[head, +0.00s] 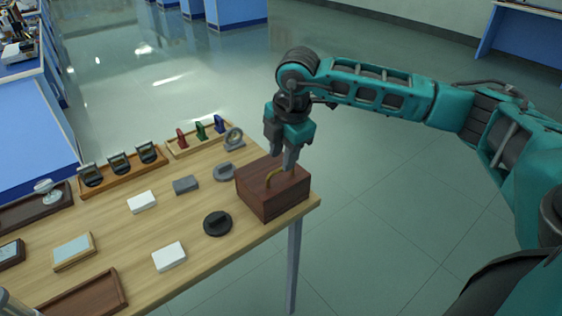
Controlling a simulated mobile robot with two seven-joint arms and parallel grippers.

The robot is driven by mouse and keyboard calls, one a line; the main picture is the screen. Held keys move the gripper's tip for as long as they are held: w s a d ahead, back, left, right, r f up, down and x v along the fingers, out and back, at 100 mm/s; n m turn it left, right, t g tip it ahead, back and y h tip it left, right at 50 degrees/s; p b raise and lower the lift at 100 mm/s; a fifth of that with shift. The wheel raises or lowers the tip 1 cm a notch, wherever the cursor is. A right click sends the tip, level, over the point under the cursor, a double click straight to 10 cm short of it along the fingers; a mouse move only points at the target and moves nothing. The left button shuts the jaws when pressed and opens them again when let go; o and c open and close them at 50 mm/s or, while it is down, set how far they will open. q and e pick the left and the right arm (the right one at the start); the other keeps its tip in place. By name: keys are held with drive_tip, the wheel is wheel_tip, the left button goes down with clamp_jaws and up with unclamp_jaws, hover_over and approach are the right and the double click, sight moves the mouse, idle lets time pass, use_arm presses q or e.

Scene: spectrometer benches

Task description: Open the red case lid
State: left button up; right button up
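The red case (271,201) is a dark reddish-brown box at the near right corner of the wooden table. Its lid is down, and a curved brass handle (273,176) stands on top. My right gripper (284,165) points down right at the handle, and its fingers overlap the handle's far end in the head view. A narrow gap shows between the fingers. I cannot tell whether they grip the handle or only stand around it. My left gripper is not in view.
White blocks (169,257), wooden trays (92,299) and a rack with red, green and blue pieces (200,139) share the table (130,235). Open floor lies right of the table.

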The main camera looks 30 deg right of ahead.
sight(280, 169)
drive_tip(key=shift+w+f, duration=0.15)
drive_tip(key=shift+f, duration=0.6)
drive_tip(key=shift+w+f, duration=0.15)
drive_tip(key=shift+f, duration=0.6)
clamp_jaws()
idle(0.4)
